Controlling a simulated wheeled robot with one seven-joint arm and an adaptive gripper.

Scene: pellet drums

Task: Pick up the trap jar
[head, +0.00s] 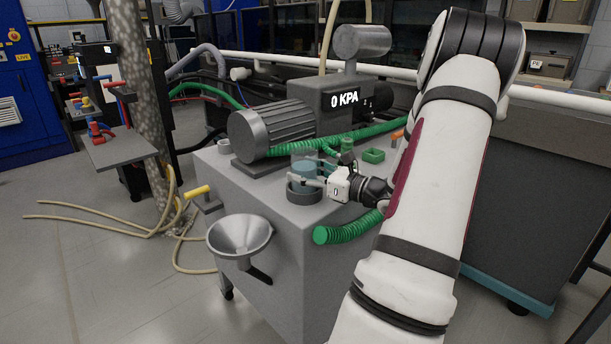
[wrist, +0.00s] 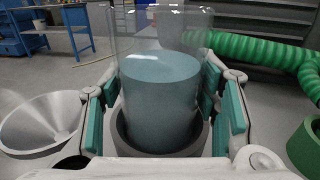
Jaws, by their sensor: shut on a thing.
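The trap jar (head: 305,168) is a clear cylinder holding blue-grey liquid. It stands upright in a dark grey round holder (head: 303,196) on top of the grey pump cart. In the wrist view, the jar (wrist: 158,92) is between the green-padded fingers, with its base inside the ring of the holder (wrist: 126,142). My gripper (head: 317,180) reaches in from the right and is shut on the jar, with one finger on each side. The jar's clear upper part rises above the fingers. Its bottom is hidden by the holder and my gripper.
The pump motor (head: 272,128) and a 0 KPA display (head: 340,98) stand behind the jar. A green ribbed hose (head: 350,228) lies at the right. A grey funnel (head: 240,236) and yellow-handled valve (head: 198,192) stick out at the cart's left. Open floor lies left.

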